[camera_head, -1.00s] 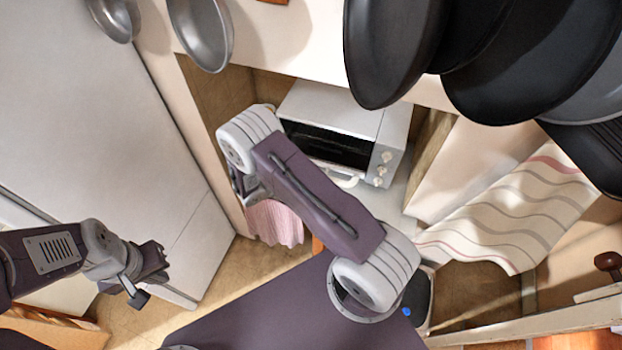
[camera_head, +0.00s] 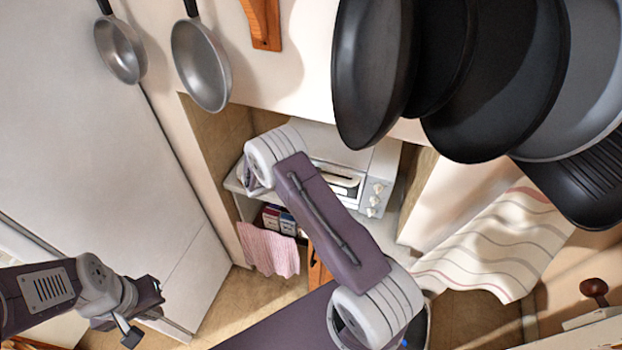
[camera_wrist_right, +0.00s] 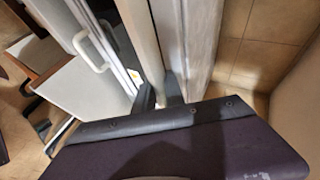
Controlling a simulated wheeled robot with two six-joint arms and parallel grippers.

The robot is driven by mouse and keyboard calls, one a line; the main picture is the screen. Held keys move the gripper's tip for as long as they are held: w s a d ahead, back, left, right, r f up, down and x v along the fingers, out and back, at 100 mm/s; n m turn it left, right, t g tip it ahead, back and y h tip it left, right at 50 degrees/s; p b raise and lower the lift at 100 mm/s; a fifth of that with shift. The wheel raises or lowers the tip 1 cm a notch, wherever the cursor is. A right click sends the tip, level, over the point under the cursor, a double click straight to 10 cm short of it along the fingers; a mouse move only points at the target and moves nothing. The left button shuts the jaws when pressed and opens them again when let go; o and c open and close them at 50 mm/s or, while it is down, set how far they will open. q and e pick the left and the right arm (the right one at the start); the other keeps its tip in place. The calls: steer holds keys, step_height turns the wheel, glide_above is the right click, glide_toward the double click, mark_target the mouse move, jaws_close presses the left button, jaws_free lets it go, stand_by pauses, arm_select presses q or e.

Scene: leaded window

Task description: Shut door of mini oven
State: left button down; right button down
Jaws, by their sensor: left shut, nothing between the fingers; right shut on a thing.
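The mini oven (camera_head: 378,165), white with a column of knobs on its right, stands in the niche in the head view. Part of its door (camera_head: 345,178) shows beside my right arm, with a white handle and a dark window. The door looks raised, but my arm hides much of it and I cannot tell whether it is flush. My right gripper (camera_wrist_right: 159,95) is shut on a pale strip in the right wrist view; I cannot tell what the strip belongs to. My left gripper (camera_head: 145,312) is shut and empty at the lower left, away from the oven.
Dark pans (camera_head: 372,70) hang at the upper right, and two steel pans (camera_head: 200,65) hang at the upper left. A pink cloth (camera_head: 268,248) hangs below the shelf. Tiled floor (camera_wrist_right: 265,45) shows in the wrist view.

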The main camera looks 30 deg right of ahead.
steer(key=shift+w+d+r, duration=0.15)
steer(key=shift+w+r, duration=0.05)
steer(key=shift+r, duration=0.05)
steer(key=c, duration=1.7)
jaws_free()
